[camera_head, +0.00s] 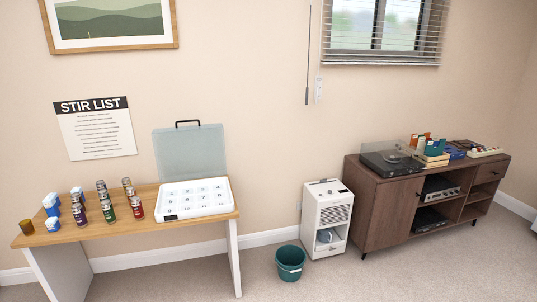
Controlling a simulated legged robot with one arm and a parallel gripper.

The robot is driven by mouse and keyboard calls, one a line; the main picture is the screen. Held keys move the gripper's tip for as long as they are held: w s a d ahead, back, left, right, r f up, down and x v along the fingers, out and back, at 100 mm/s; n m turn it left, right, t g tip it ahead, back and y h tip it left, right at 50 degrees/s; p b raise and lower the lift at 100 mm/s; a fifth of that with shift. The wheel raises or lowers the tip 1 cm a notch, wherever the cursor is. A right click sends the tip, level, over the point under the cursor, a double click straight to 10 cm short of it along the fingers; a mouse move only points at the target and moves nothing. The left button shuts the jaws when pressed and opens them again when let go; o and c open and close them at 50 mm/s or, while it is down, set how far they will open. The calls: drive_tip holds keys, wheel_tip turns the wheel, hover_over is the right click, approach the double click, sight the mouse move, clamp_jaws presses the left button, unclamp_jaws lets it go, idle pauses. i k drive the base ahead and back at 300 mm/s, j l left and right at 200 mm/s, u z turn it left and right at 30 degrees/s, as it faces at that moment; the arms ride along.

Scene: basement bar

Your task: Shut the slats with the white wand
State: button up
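A window blind with horizontal slats (385,57) hangs at the top right, cut off by the picture's top edge. The slats are apart, and the window with greenery shows between them. A thin rod (308,55) hangs just left of the blind; it looks dark grey, with a thicker lower end. A thin pale cord or wand with a white piece at its lower end (318,90) hangs between that rod and the blind. I cannot tell how either joins the blind. My gripper is not in view.
Below the wand stand a white cabinet-like appliance (328,215) and a green bin (289,262). A brown sideboard (390,210) with a record player (391,162) is to the right. A wooden table (90,233) with bottles and a white case is left. Carpet in front is clear.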

sight(317, 90)
drive_tip(key=i+z, duration=0.15)
drive_tip(key=i, duration=0.45)
drive_tip(key=i+j+z, duration=0.15)
drive_tip(key=i, duration=0.45)
drive_tip(key=i+j+z, duration=0.1)
drive_tip(key=i, duration=0.5)
drive_tip(key=i+l+u, duration=0.1)
drive_tip(key=i, duration=0.4)
drive_tip(key=i+l+u, duration=0.15)
drive_tip(key=i+l, duration=0.25)
drive_tip(key=i+l+u, duration=0.1)
drive_tip(key=i+l, duration=0.2)
drive_tip(key=i, duration=0.3)
